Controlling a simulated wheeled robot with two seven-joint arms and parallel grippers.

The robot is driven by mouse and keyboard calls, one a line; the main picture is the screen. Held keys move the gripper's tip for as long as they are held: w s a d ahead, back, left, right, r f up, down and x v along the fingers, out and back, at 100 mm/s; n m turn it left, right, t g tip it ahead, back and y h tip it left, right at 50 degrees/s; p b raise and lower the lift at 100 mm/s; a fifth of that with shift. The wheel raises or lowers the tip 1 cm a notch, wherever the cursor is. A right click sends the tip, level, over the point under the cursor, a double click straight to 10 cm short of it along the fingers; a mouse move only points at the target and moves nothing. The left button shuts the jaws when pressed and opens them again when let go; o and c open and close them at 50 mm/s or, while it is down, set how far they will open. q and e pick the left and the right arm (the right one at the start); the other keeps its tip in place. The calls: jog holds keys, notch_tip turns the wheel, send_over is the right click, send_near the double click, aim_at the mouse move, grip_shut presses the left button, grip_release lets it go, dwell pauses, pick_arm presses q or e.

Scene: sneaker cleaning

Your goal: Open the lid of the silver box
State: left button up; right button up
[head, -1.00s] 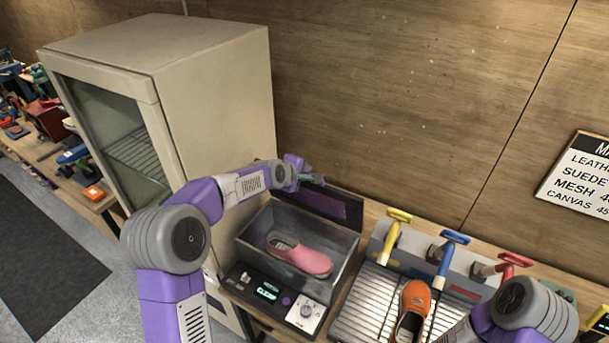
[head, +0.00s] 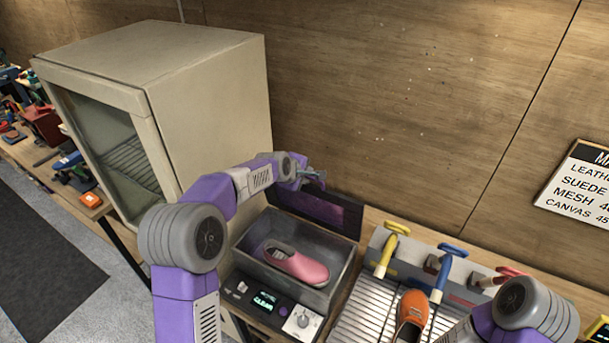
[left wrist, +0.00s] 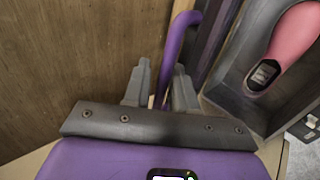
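The silver box (head: 348,268) stands on the bench with its lid (head: 322,208) raised, leaning back near the wall. Its inside is open to view and holds a pink shoe (head: 296,263). My left gripper (head: 314,180) is at the top of the raised lid. In the left wrist view a purple handle (left wrist: 182,35) passes between the fingers of my left gripper (left wrist: 160,75). The fingers stand apart, with a gap showing on the left of the handle. My right arm shows at the lower right, but its gripper is out of view.
A beige cabinet (head: 210,110) stands close on the left of the box. A ribbed rack (head: 365,318) with an orange shoe (head: 412,312) and yellow, blue and red-handled tools lies to the right. A wooden wall (head: 400,90) is close behind.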

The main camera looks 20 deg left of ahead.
pick_arm(q)
jog(key=shift+s+f, duration=0.25)
jog(key=shift+f, duration=0.2)
jog(key=b+v, duration=0.1)
jog(key=v, duration=0.6)
jog(key=shift+r+b, duration=0.3)
jog(key=shift+r, duration=0.3)
jog(key=shift+w, duration=0.1)
jog(key=shift+r, duration=0.1)
